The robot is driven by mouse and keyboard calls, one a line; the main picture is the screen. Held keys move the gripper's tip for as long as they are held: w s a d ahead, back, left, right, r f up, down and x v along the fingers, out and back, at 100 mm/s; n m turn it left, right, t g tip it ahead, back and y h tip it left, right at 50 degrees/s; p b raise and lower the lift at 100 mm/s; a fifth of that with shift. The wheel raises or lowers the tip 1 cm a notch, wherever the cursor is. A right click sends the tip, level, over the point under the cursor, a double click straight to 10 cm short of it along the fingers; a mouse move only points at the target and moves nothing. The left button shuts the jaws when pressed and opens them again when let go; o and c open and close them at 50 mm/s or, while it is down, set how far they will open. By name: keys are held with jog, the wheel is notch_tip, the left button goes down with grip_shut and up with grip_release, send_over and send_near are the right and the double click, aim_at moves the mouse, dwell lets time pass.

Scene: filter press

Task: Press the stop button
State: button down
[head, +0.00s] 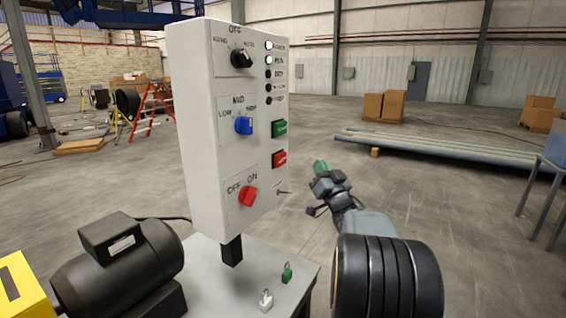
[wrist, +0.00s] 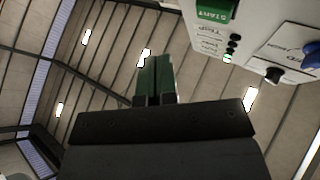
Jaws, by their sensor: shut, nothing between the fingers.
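The red stop button (head: 279,160) is on the white control box (head: 205,130), low in its right column, under the green start button (head: 279,128). My gripper (head: 319,165) is to the right of the stop button, apart from the box, with its green fingertips together and nothing between them. In the wrist view my gripper (wrist: 154,75) is also shut. The green start button (wrist: 216,9) shows at the top of that view, upside down, and the stop button is out of that frame.
The box also bears a black selector (head: 243,59), a blue selector (head: 244,125), a red off/on knob (head: 248,195) and a column of lamps. Below are a grey table (head: 222,290), padlocks and a black motor (head: 120,265).

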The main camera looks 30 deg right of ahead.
jog(key=shift+w, duration=0.1)
jog(key=p, duration=0.1)
send_near(284, 154)
notch_tip(284, 154, up, 3)
jog(key=w+d, duration=0.3)
jog(key=shift+w+a+r, duration=0.15)
jog(key=shift+w+a, duration=0.25)
jog(key=shift+w, duration=0.25)
jog(key=shift+w+a+b, duration=0.5)
jog(key=shift+w+b, duration=0.2)
jog(key=shift+w, duration=0.2)
dwell(2.4)
jog(key=shift+s+d, duration=0.1)
jog(key=shift+s, duration=0.1)
jog(key=shift+s+d+b, duration=0.4)
jog(key=shift+s+b, duration=0.1)
jog(key=shift+s, duration=0.2)
jog(key=shift+s+d+b, duration=0.25)
jog(key=shift+s+d, duration=0.15)
jog(key=shift+s, duration=0.35)
jog(key=shift+s+d+b, duration=0.2)
jog(key=shift+s+d, duration=0.15)
jog(key=shift+s, duration=0.4)
jog(key=shift+s+d+b, duration=0.25)
jog(key=shift+s+d, duration=0.15)
jog(key=shift+s, duration=0.35)
